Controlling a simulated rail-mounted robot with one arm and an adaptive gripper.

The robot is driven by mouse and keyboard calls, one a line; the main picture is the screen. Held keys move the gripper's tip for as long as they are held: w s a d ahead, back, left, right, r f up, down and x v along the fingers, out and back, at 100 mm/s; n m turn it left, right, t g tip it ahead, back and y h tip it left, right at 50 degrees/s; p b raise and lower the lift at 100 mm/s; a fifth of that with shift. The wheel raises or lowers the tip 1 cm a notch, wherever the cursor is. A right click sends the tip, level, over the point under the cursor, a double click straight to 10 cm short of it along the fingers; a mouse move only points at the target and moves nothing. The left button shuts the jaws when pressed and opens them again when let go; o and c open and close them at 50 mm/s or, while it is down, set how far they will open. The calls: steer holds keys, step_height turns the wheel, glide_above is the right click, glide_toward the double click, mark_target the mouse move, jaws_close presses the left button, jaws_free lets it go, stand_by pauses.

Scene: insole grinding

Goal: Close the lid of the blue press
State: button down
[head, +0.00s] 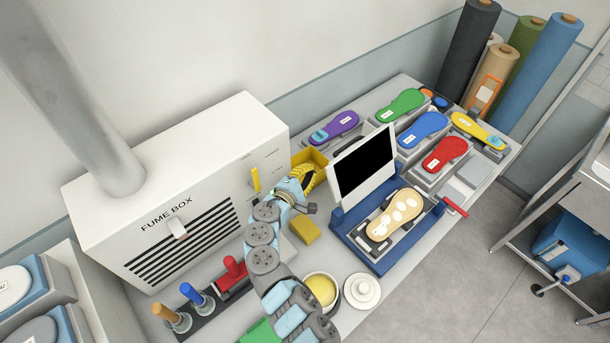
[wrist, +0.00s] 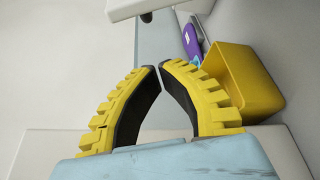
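The blue press (head: 345,225) stands on the bench right of my gripper in the head view. Its lid (head: 341,189) is raised, a white-framed panel with a black face, tilted up at the back. A beige insole (head: 394,213) with white patches lies on the press bed, and a red handle (head: 455,207) sticks out on its right. My gripper (head: 318,172) is left of the lid, apart from it, beside a yellow bin. In the wrist view its yellow fingers (wrist: 160,67) meet at the tips with nothing seen between them.
The yellow bin (wrist: 250,80) is close to my gripper. The white fume box (head: 180,190) stands on the left. Several coloured insoles on blocks, such as a blue one (head: 423,128), are behind the press. A pot (head: 321,290) and its lid (head: 362,291) are in front.

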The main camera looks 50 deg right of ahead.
steer(key=shift+s+d+r+p, duration=0.3)
steer(key=shift+s+d+p, duration=0.45)
steer(key=shift+d, duration=0.1)
steer(key=shift+s+d+r+p, duration=0.25)
steer(key=shift+s+d+p, duration=0.4)
steer(key=shift+s+d, duration=0.15)
steer(key=shift+s+b, duration=0.15)
steer(key=shift+b, duration=0.2)
